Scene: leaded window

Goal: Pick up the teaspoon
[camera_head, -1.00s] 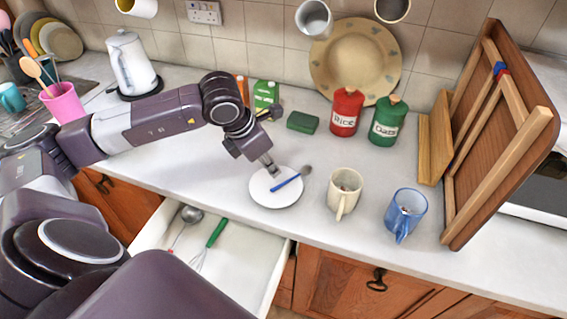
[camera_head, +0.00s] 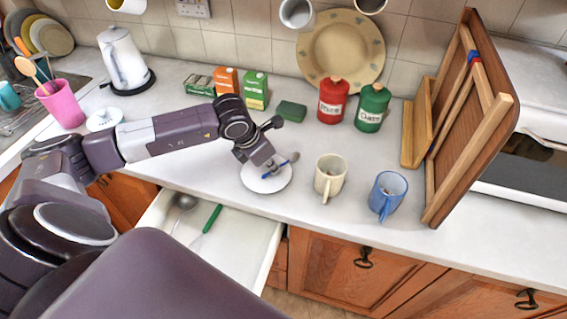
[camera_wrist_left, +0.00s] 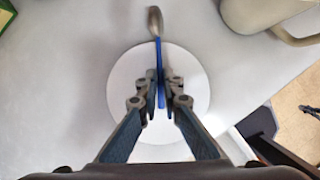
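The teaspoon has a blue handle and a grey metal bowl (camera_head: 294,157). It lies across a white saucer (camera_head: 250,186), with its bowl past the rim. In the left wrist view the teaspoon's bowl (camera_wrist_left: 154,20) points to the top and the blue handle runs down between my fingers over the saucer (camera_wrist_left: 198,95). My left gripper (camera_head: 271,168) is low over the saucer. In the left wrist view its fingertips (camera_wrist_left: 161,88) stand close on both sides of the handle; whether they press on it I cannot tell. My right gripper is not in view.
A cream mug (camera_head: 329,177) and a blue mug (camera_head: 386,195) stand to the right of the saucer. An open drawer (camera_head: 250,238) with a ladle and a green-handled tool is below the counter edge. Red and green canisters (camera_head: 332,100), a green sponge (camera_head: 291,111) and small boxes stand behind.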

